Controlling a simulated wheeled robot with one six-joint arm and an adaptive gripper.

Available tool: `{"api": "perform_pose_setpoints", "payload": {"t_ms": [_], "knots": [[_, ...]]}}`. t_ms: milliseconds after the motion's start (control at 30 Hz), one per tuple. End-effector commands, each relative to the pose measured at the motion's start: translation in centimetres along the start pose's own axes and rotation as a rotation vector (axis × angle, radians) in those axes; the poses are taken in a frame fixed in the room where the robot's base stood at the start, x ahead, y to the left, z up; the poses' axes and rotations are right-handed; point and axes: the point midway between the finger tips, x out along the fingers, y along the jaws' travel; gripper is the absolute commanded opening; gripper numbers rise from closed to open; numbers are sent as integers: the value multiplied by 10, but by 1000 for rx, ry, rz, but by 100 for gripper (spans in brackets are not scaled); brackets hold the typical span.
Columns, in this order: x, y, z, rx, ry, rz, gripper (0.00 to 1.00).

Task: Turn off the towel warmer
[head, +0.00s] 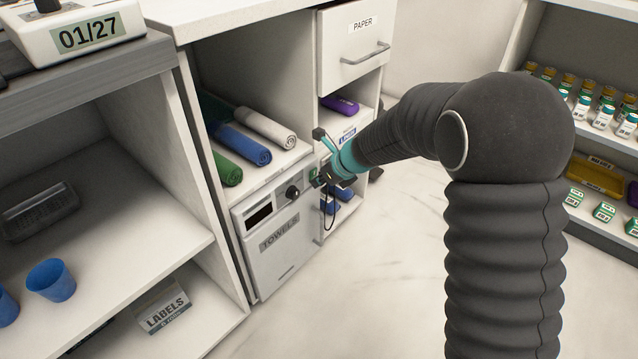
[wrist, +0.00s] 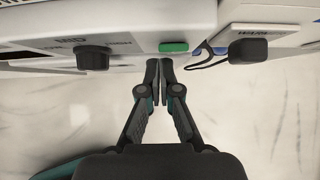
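The towel warmer (head: 272,252) is a white unit labelled TOWELS, low in the cabinet. It has a dark display (head: 258,216), a black knob (head: 292,192) and a green button (head: 313,174) along its top front. In the wrist view, a black knob (wrist: 91,58) is at the left and the green button (wrist: 174,47) is just beyond my fingertips. My gripper (wrist: 160,76) has its fingertips together, with nothing visible between them. In the head view, my gripper (head: 322,179) is close in front of the button. I cannot tell whether it touches it.
Rolled green, blue and white towels (head: 242,146) lie on the shelf above the warmer. Another dark knob (wrist: 248,50) sits on a neighbouring white unit, right in the wrist view. A PAPER drawer (head: 352,45) is above right. Pale floor (head: 345,300) is open in front.

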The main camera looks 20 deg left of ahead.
Motion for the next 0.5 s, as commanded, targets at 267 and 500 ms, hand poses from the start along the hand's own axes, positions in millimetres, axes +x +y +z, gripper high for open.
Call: {"api": "perform_pose_setpoints", "payload": {"t_ms": [267, 500], "knots": [[-37, -6, -39, 12, 15, 0, 0], [-80, -7, -54, 15, 18, -2, 0]]}}
